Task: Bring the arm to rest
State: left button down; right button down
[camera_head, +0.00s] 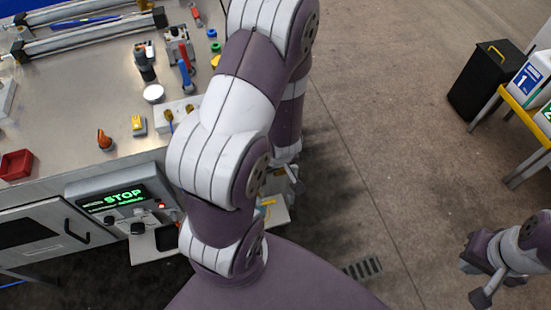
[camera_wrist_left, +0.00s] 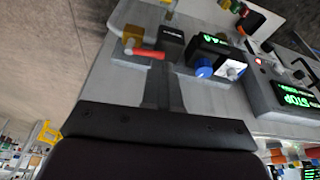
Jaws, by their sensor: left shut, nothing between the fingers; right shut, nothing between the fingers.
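My left arm (camera_head: 225,130), purple and white, rises through the middle of the head view, beside the right end of the workbench. It hides most of its own gripper there. In the left wrist view my left gripper (camera_wrist_left: 168,62) is shut and empty, its fingers together over a grey metal surface. A red-handled valve with a brass body (camera_wrist_left: 142,50) lies just left of the fingertips; I cannot tell whether they touch. My right gripper (camera_head: 481,292) is shut and empty at the lower right of the head view, over bare floor.
The steel workbench (camera_head: 75,110) holds rails, fittings and a red bin (camera_head: 16,165). A control panel with green STOP text (camera_head: 125,197) is on its front. A blue knob (camera_wrist_left: 204,72) sits right of the left fingers. A black bin (camera_head: 487,80) stands far right. Floor between is clear.

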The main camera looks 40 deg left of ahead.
pick_arm(q)
jog(key=d+r+m+h, duration=0.3)
jog(key=d+r+m, duration=0.7)
jog(key=r+m, duration=0.2)
jog(key=shift+s+r, duration=0.35)
jog(key=shift+r, duration=0.05)
jog(key=shift+w, duration=0.1)
